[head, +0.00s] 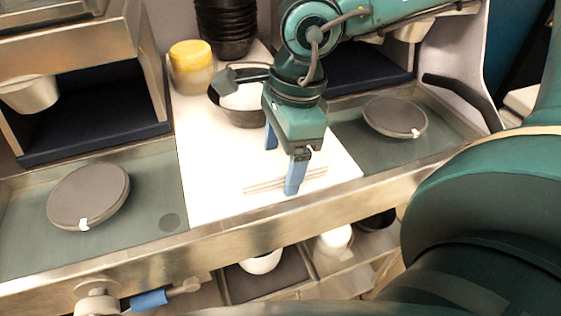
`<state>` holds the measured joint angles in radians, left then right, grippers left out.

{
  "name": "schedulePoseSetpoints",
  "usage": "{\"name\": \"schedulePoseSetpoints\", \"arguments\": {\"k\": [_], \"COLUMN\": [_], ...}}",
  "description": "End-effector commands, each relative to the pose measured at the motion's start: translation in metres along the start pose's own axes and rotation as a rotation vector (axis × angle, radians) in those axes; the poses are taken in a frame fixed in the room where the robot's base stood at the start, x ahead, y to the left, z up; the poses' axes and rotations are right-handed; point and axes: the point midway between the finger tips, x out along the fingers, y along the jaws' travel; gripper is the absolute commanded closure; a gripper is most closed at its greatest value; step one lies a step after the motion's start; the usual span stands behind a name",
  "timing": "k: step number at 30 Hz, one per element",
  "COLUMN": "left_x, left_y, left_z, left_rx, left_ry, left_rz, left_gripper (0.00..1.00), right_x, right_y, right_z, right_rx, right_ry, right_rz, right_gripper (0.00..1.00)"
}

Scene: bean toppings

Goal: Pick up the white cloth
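The white cloth (262,184) appears as a flat, folded piece with thin brownish lines along its front edge. It lies near the front of the white board (208,190), and its pale colour blends into the board. My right gripper (281,170) points down over the cloth with its two blue fingers spread apart. The nearer finger is in front of the cloth's front edge, and the farther one is toward the back. I cannot tell whether either finger touches the cloth. The gripper hides part of it. My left gripper is not in view.
Behind the gripper are a dark pan (240,117), a yellow-lidded tub (192,66) and stacked black bowls (226,28). Round grey discs lie left (88,196) and right (395,117). A metal counter edge (235,237) runs in front, above a lower shelf.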

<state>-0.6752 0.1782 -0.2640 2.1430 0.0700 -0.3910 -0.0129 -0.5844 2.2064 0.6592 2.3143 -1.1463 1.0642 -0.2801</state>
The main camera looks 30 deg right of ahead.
Motion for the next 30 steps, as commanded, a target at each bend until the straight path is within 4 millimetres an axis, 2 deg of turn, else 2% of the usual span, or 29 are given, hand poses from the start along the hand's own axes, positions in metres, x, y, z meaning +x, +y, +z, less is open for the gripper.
{"name": "schedulePoseSetpoints", "arguments": {"k": [2,15,25,30], "left_x": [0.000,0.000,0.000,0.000], "left_y": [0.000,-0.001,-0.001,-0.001], "left_z": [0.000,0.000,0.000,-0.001], "left_rx": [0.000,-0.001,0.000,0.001], "left_ry": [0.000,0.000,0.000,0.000], "left_rz": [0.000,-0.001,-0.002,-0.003], "left_gripper": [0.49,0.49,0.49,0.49], "right_x": [0.000,0.000,-0.003,-0.018], "right_y": [0.000,0.000,-0.001,-0.002], "right_z": [0.000,0.000,0.001,0.003], "right_rx": [0.000,0.000,0.000,0.000], "right_ry": [0.000,0.001,0.001,-0.001], "right_rz": [0.000,-0.001,-0.002,-0.006], "right_gripper": [0.31,0.67,0.69,0.69]}}
